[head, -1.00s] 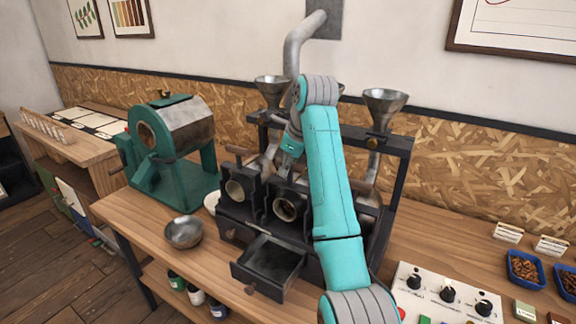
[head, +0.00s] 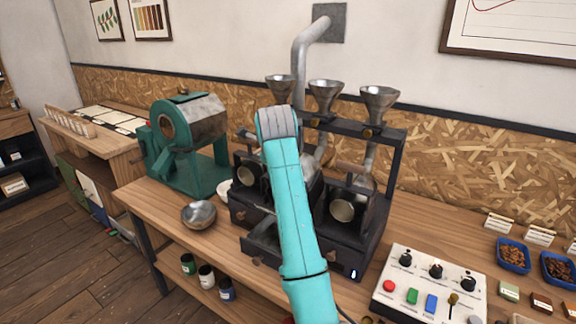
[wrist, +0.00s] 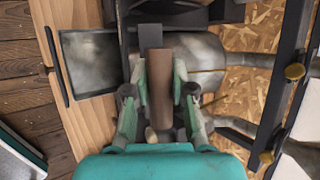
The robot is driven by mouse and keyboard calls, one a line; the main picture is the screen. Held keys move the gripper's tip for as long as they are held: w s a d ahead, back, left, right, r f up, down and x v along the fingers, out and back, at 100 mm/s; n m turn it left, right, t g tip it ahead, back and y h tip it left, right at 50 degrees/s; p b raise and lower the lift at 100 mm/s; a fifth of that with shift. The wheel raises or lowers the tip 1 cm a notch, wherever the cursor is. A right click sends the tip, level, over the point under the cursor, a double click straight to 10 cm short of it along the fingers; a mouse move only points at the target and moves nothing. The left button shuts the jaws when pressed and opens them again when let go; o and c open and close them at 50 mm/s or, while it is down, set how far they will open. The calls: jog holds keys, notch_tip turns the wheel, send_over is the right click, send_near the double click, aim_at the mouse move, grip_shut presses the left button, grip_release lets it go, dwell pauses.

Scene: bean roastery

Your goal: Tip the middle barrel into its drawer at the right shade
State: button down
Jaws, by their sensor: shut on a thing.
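In the wrist view my gripper (wrist: 160,92) is shut on a brown wooden handle (wrist: 160,95) beside the grey metal middle barrel (wrist: 203,62). An open, grey-lined drawer (wrist: 90,62) lies left of the barrel there; I see no beans in it. In the head view my arm hides my gripper and the middle barrel. The open drawer (head: 258,243) shows partly left of my arm. The left barrel (head: 250,176) and right barrel (head: 343,209) face forward either side. How far the middle barrel is tipped, and the shade of its contents, I cannot tell.
A control box (head: 430,285) with knobs and coloured buttons stands front right. Blue bean trays (head: 513,256) lie beyond it. A metal bowl (head: 199,214) sits left of the drawer, in front of a green roaster (head: 190,145). Three funnels (head: 325,92) stand over the barrels.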

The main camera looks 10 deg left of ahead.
jog(key=s+a+f+n+t+h, duration=0.1)
jog(key=s+a+f+t, duration=0.2)
jog(key=s+f, duration=0.3)
jog(key=shift+s+t, duration=0.8)
jog(key=shift+s, duration=0.15)
jog(key=shift+f, duration=0.1)
jog(key=c, duration=1)
grip_release()
jog(key=shift+s, duration=0.1)
jog(key=shift+s+r, duration=0.1)
jog(key=shift+r, duration=0.1)
jog(key=v, duration=1.1)
jog(key=shift+s+d+r, duration=0.1)
jog(key=shift+s+r, duration=0.1)
jog(key=shift+s, duration=0.1)
